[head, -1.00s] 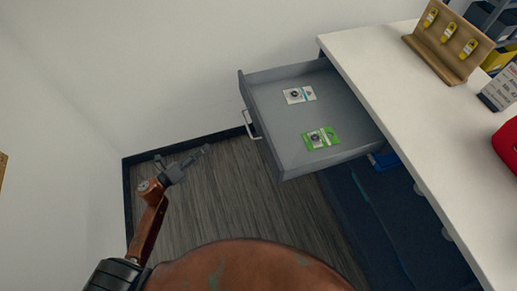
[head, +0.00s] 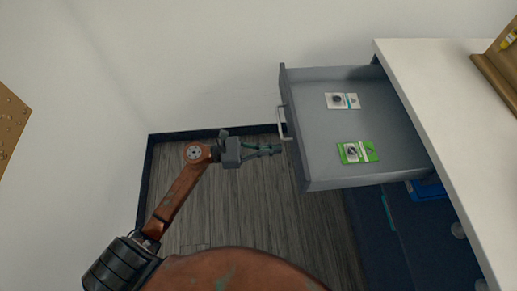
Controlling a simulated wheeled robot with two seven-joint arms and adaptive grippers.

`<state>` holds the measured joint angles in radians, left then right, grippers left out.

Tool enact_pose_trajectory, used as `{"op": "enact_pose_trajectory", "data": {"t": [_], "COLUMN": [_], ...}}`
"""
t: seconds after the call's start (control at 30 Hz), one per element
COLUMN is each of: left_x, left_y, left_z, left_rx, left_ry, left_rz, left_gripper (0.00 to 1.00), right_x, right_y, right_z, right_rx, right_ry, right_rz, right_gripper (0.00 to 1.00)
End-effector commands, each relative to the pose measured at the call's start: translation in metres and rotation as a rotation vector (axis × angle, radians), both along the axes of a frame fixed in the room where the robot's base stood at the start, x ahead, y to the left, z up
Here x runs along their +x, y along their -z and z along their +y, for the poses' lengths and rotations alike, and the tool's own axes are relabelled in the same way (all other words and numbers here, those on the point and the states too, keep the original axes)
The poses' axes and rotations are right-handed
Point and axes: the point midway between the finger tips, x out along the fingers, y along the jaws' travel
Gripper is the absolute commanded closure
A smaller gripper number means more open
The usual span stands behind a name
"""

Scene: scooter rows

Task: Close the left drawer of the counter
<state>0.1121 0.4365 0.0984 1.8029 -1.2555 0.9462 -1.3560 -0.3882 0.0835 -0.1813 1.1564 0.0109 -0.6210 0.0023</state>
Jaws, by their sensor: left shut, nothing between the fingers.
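The grey left drawer (head: 375,125) of the counter (head: 440,110) is pulled well out to the left from under the white top. Its front panel faces left and carries a pale bar handle (head: 283,124). A white packet (head: 342,101) and a green packet (head: 358,152) lie flat inside it. My left gripper (head: 277,149) is shut and empty. In the picture its fingertips are just left of the drawer front, near the handle's lower end; I cannot tell whether they touch it. My right gripper is not in view.
The wooden floor (head: 265,205) left of the drawer is clear. A white wall (head: 200,70) stands behind. A wooden rack (head: 500,68) stands on the counter at the right. A blue item (head: 428,189) shows below the drawer.

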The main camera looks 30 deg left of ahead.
Motion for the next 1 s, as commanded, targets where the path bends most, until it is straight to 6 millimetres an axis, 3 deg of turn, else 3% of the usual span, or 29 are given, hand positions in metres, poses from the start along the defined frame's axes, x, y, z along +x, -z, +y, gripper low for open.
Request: {"op": "enact_pose_trajectory", "data": {"t": [0.23,0.77,1.0], "left_x": [0.017,0.021,0.033], "left_y": [0.001,0.0,0.0], "left_z": [-0.025,-0.03,-0.047], "left_rx": [-0.002,-0.003,-0.001], "left_ry": [0.0,-0.001,-0.003], "left_rz": [0.001,0.002,-0.001], "left_gripper": [1.0,1.0,1.0], "right_x": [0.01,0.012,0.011], "right_y": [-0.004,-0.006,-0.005], "right_z": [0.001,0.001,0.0], "right_rx": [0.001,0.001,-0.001], "right_ry": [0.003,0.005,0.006], "right_rz": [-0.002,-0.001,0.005], "right_gripper": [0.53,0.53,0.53]}}
